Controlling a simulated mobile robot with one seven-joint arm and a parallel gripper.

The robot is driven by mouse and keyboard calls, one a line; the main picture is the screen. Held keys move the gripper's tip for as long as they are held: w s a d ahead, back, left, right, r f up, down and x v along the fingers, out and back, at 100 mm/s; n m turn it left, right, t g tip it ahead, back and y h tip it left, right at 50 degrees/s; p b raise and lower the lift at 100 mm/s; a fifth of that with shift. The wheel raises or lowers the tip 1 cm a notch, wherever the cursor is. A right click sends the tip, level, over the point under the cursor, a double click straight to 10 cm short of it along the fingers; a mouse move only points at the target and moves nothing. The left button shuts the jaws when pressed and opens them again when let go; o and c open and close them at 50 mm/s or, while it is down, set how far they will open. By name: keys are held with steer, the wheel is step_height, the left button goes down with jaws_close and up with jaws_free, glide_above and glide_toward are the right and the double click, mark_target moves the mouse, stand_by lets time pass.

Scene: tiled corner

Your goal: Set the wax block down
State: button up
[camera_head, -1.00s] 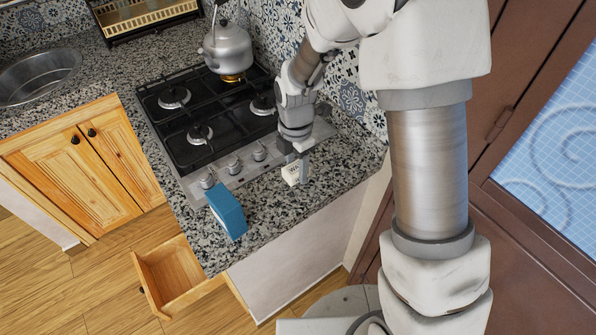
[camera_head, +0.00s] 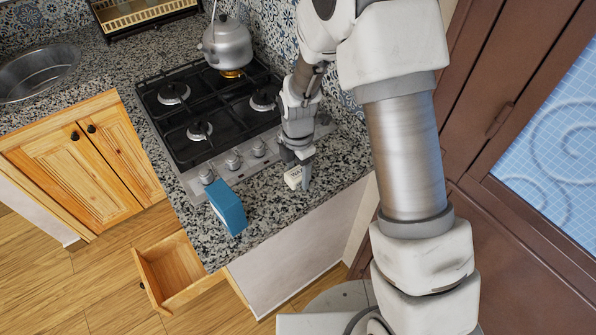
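The wax block (camera_head: 293,178) is a small whitish block with dark marking on its face. It is at my gripper (camera_head: 301,177), over the granite counter right of the stove. My gripper points down. One finger shows at the block's right side; the other is largely hidden. The block moves with the gripper, so the gripper appears shut on it. The block is low over the counter; I cannot tell whether its underside touches the stone.
A blue box (camera_head: 228,208) stands on the granite counter (camera_head: 262,207) left of the gripper. The gas stove (camera_head: 205,112) holds a kettle (camera_head: 228,46). An open drawer (camera_head: 171,270) juts out below. Bare counter lies between box and block.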

steer(key=shift+o, duration=0.8)
step_height(320, 180, up, 12)
step_height(320, 180, up, 7)
steer(key=m+t, duration=0.1)
steer(key=m, duration=0.4)
glide_above(298, 173)
steer(key=s+d, duration=0.2)
steer(key=d, duration=0.2)
steer(key=s+d+r+m+t, duration=0.2)
steer(key=s+d+r+m, duration=0.2)
steer(key=s+m, duration=0.4)
steer(key=s+d+r+m+t, duration=0.2)
steer(key=s+d+r+m, duration=0.2)
steer(key=s+r+m, duration=0.3)
steer(key=s+m, duration=0.1)
steer(key=m, duration=0.3)
steer(key=shift+s+d+m+t, duration=0.2)
steer(key=shift+s+m+t, duration=0.1)
steer(key=shift+m, duration=0.1)
steer(key=shift+a, duration=0.1)
